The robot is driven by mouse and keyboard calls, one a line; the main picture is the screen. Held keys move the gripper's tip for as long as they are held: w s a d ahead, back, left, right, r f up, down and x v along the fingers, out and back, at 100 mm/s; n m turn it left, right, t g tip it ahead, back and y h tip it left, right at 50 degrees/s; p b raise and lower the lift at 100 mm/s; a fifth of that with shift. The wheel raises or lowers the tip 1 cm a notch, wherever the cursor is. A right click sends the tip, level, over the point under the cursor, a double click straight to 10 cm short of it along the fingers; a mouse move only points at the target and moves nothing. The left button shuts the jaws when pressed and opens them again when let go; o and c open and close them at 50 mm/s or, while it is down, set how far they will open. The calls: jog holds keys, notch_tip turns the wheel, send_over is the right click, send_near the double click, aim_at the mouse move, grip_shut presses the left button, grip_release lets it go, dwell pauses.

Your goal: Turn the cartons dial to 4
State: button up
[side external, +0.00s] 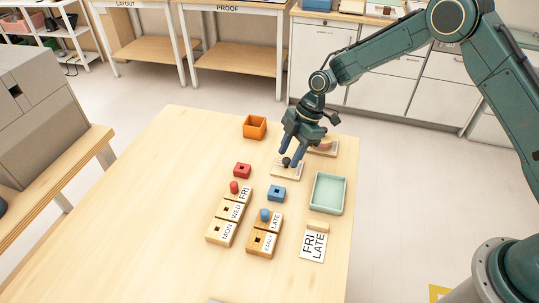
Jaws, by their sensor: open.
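My gripper (290,157) points down over the far right part of the table, with its fingers apart. Directly under it is a small pale plate (288,173) with a dark knob (286,162) between or just below the fingertips. I cannot tell whether the fingers touch the knob. Another pale plate (325,153) with a tan rounded part stands behind and to the right, partly hidden by my gripper. No "cartons" label or dial numbers can be read, so I cannot tell which plate is the cartons dial or its setting.
An orange open box (255,127) is to the left, and a mint tray (328,194) to the right. Red (242,170) and blue (277,193) blocks, day-labelled wooden blocks (229,214), EARLY/LATE blocks (264,238) and a FRI LATE card (313,245) lie nearer. The table's left side (165,210) is clear.

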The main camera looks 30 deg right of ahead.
jog(key=shift+a+f, duration=0.15)
jog(key=shift+f, duration=0.2)
grip_shut()
